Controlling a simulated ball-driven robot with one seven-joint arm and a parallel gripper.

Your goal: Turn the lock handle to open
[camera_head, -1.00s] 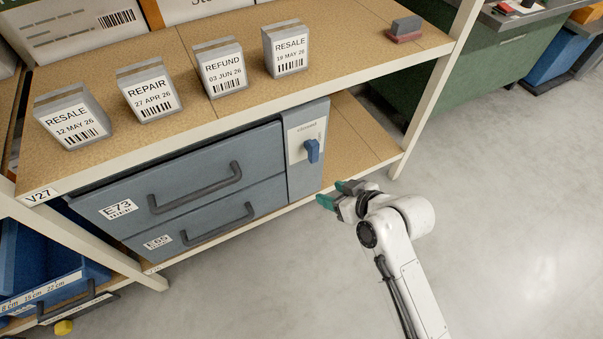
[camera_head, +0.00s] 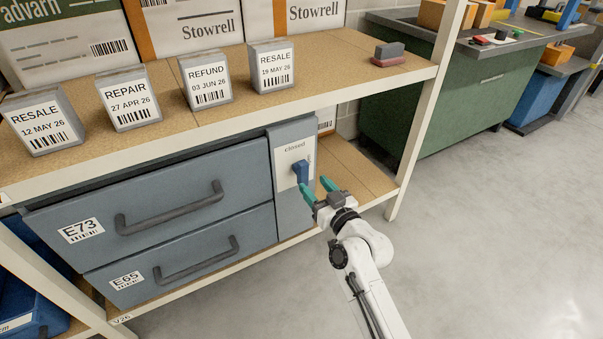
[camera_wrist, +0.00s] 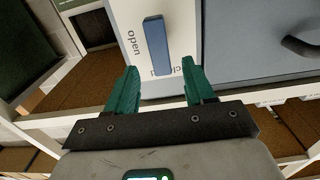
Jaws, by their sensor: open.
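The blue lock handle (camera_head: 301,172) sits on a pale plate (camera_head: 288,160) at the right end of the grey-blue drawer cabinet. The plate reads "closed" above the handle in the head view. In the wrist view the handle (camera_wrist: 156,45) is a blue bar between the word "open" and a partly hidden "closed". My gripper (camera_head: 318,190) has green fingers, spread apart and empty. It is just in front of the handle, at its lower right in the head view. In the wrist view my gripper (camera_wrist: 160,82) has the handle ahead, between the lines of its fingers; no contact shows.
Two drawers, E73 (camera_head: 160,200) and E65 (camera_head: 185,258), are shut, with dark bar handles. The shelf above (camera_head: 330,85) has a front edge over the lock and holds several labelled boxes. A white rack post (camera_head: 425,125) stands right of my gripper. The floor (camera_head: 480,230) is clear.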

